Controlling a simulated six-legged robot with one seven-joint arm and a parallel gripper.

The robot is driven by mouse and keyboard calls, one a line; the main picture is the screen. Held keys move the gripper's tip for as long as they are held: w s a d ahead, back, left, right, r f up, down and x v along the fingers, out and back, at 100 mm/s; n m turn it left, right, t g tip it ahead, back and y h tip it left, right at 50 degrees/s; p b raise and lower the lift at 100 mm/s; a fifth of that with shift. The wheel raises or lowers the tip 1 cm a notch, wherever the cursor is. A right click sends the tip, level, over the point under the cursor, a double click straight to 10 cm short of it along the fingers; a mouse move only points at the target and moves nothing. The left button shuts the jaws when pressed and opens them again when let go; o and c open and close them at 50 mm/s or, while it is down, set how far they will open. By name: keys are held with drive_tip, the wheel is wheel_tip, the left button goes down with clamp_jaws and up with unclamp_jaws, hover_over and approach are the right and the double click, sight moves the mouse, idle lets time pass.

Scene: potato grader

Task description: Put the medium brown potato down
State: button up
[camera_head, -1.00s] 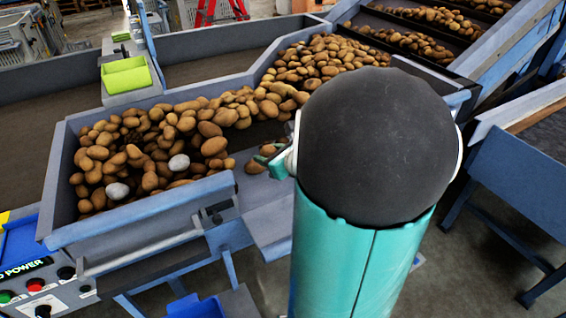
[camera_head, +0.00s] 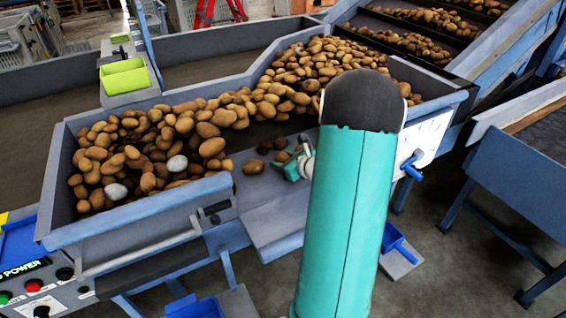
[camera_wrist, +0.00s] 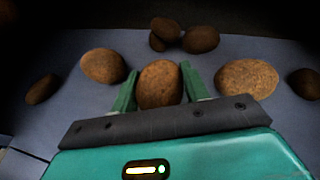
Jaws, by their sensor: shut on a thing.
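My gripper (camera_wrist: 160,88) is shut on a brown potato (camera_wrist: 160,82), which sits between the two green fingers in the wrist view. The potato is low over the blue-grey shelf (camera_wrist: 225,112); I cannot tell whether it touches the shelf. Other brown potatoes lie apart from it, one to the left (camera_wrist: 103,65) and a larger one to the right (camera_wrist: 246,78). In the head view my gripper (camera_head: 293,166) is small, beside the shelf's loose potatoes and partly hidden by my arm.
A long trough (camera_head: 140,218) heaped with brown potatoes and two pale ones runs behind the shelf. More potatoes (camera_wrist: 200,39) lie at the shelf's far side. A green bin (camera_head: 126,78) stands on the trough's far edge. A control panel (camera_head: 38,287) is at lower left.

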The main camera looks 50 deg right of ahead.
drive_tip(key=shift+f, duration=0.5)
drive_tip(key=shift+f, duration=0.15)
drive_tip(key=o, duration=1)
drive_tip(key=shift+s+r, duration=0.1)
drive_tip(key=shift+r, duration=0.1)
drive_tip(key=v, duration=1.1)
drive_tip(key=shift+s+r, duration=0.2)
drive_tip(key=shift+s, duration=0.1)
drive_tip(key=shift+a, duration=0.1)
